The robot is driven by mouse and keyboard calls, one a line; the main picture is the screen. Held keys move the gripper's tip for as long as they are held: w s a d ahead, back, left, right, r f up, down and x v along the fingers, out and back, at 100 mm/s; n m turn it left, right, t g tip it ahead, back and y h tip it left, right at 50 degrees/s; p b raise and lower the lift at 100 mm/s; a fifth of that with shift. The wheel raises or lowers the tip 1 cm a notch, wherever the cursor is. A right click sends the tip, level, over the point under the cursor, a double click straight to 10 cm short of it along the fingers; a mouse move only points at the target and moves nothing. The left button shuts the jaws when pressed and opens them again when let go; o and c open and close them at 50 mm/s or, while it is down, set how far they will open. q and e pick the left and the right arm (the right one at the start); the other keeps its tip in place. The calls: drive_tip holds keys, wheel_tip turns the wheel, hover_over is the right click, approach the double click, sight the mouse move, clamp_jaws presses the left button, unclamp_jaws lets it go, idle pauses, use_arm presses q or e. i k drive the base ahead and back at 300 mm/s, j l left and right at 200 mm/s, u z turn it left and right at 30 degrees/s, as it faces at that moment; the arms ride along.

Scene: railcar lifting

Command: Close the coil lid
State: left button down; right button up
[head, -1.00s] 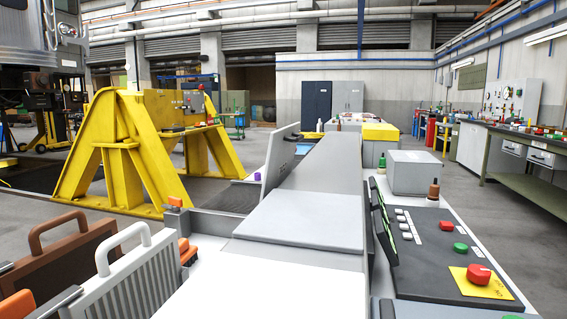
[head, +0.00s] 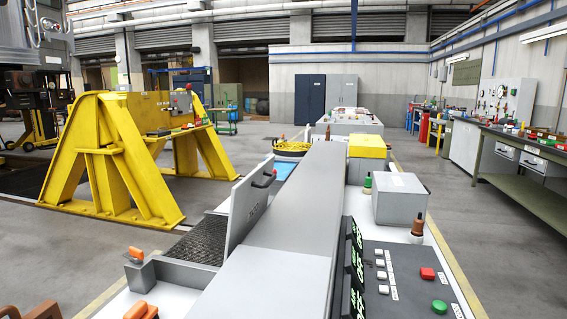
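A grey panel (head: 248,208) that looks like the coil lid stands upright, left of the middle in the head view. Neither of my grippers shows.
A long grey housing (head: 290,205) runs beside the panel. Right of it are a control panel (head: 412,284) with red and green buttons and a grey box (head: 402,198). An orange-topped knob (head: 136,255) stands at the compartment's near left corner. A yellow stand (head: 110,160) is at left, with clear floor between.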

sight(249, 197)
drive_tip(key=i+l, duration=0.4)
drive_tip(key=i+l+u, duration=0.1)
drive_tip(key=i+l, duration=0.25)
drive_tip(key=l, duration=0.15)
drive_tip(key=i+l, duration=0.35)
drive_tip(key=l, duration=0.15)
drive_tip(key=i+l+u, duration=0.1)
drive_tip(key=i+l, duration=0.3)
drive_tip(key=l, duration=0.1)
